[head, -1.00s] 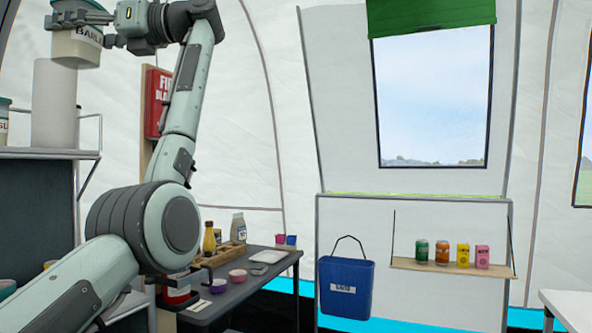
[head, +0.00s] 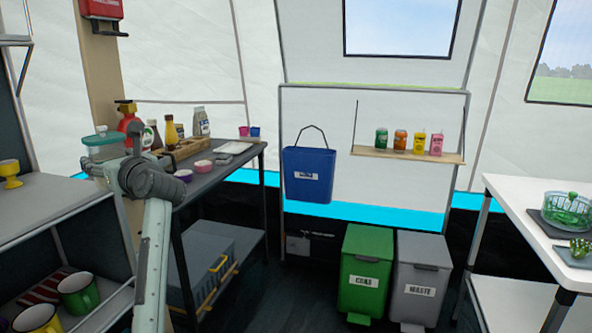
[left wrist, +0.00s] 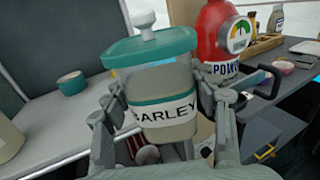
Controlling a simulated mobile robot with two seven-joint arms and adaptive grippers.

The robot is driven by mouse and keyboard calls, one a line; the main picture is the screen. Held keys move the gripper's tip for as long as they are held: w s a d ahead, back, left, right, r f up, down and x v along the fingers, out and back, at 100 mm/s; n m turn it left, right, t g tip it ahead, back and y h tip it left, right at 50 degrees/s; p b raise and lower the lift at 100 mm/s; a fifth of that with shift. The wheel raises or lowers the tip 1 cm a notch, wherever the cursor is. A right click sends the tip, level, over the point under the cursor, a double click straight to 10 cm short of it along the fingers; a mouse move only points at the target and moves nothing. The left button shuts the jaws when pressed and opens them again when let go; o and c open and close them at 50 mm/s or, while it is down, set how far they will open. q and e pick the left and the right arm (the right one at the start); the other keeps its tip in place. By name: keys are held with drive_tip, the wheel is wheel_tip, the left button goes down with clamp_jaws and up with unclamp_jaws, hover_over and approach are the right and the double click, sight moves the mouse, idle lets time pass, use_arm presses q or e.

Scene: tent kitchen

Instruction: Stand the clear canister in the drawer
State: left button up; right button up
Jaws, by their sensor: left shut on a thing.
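The clear canister (head: 103,151) has a teal lid with a white knob and a BARLEY label. It also shows large in the left wrist view (left wrist: 160,90). My left gripper (head: 108,168) is shut around its sides and holds it about upright, in front of the fire extinguisher. In the left wrist view the fingers (left wrist: 158,112) press on it from both sides. A grey box-like unit with a yellow handle (head: 213,262) sits under the dark table; I cannot tell whether this is the drawer. No open drawer is seen. My right gripper is not in view.
A red fire extinguisher (left wrist: 212,45) stands close behind the canister. The dark table (head: 222,165) holds bottles and bowls. A shelf unit (head: 45,212) with a yellow cup and mugs is at left. Green (head: 367,265) and grey (head: 420,270) bins stand beyond open floor.

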use_arm(q)
drive_tip(key=s+d+f+m+t+h, duration=0.35)
drive_tip(key=d+f, duration=0.25)
drive_tip(key=f, duration=0.5)
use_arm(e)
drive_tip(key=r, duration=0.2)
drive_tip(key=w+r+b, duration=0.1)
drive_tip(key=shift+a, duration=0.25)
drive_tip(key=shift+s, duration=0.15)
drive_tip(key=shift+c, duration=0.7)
use_arm(q)
drive_tip(key=s+d+f+m+t+h, duration=0.1)
drive_tip(key=s+d+f+m+h, duration=0.2)
drive_tip(key=s, duration=0.6)
drive_tip(key=s+d+f+m+t+h, duration=0.2)
drive_tip(key=s+d+f+m+h, duration=0.1)
drive_tip(key=s+d+f+h, duration=0.4)
drive_tip(key=s+d+f, duration=0.1)
drive_tip(key=d+f, duration=0.2)
drive_tip(key=d, duration=0.2)
drive_tip(key=shift+s+f+m, duration=0.15)
drive_tip(key=shift+s+m, duration=0.2)
drive_tip(key=shift+h, duration=0.25)
